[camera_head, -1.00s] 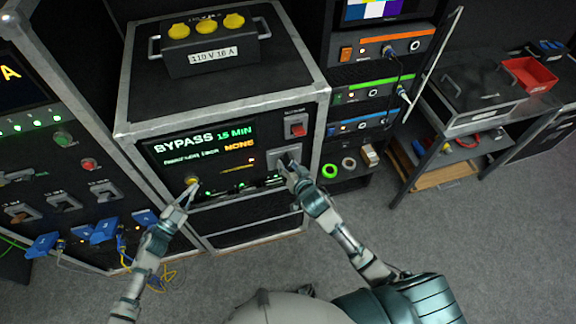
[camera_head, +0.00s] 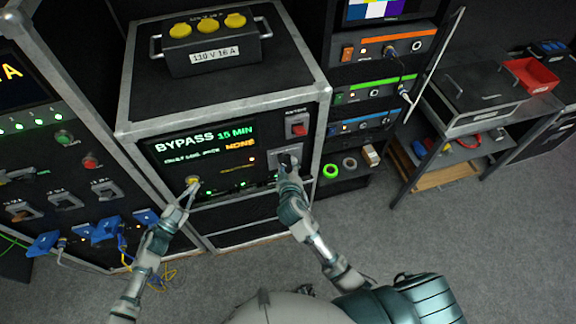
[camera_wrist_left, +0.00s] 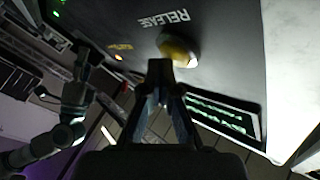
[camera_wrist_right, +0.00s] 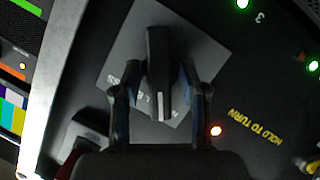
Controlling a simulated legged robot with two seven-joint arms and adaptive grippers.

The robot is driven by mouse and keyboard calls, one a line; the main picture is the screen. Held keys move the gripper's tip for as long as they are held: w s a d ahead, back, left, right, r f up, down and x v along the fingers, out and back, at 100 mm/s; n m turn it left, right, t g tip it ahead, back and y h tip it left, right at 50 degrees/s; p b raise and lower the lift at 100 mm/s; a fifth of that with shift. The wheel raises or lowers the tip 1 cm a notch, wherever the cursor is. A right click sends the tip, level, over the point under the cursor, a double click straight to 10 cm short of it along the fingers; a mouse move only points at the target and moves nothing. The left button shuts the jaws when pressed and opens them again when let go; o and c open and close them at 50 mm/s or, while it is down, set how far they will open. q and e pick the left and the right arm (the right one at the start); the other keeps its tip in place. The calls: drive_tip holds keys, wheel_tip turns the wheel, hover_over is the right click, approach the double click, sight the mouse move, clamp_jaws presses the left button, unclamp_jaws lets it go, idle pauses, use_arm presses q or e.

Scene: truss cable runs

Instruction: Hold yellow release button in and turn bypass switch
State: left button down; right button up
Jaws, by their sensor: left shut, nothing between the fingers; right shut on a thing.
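The yellow release button (camera_head: 193,181) is on the front panel of the bypass case. It shows in the left wrist view (camera_wrist_left: 178,48) under the word RELEASE. My left gripper (camera_head: 190,189) is shut and empty, its closed tips (camera_wrist_left: 160,72) at the button. They appear to touch it; how far it is pressed cannot be told. The bypass switch has a black handle (camera_wrist_right: 158,70) on a grey square plate (camera_wrist_right: 118,68). My right gripper (camera_head: 288,166) is shut on this handle, one finger on each side. The handle stands at an angle to the plate's edges.
The case screen (camera_head: 200,148) reads BYPASS 15 MIN and NONE. An amber light (camera_wrist_right: 216,131) glows beside the words HOLD TO TURN. A panel with blue plugs (camera_head: 106,229) stands at left, a rack at right.

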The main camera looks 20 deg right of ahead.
drive_tip(key=shift+a+f+n+h, duration=0.15)
drive_tip(key=shift+n+h, duration=0.25)
drive_tip(key=shift+n, duration=0.5)
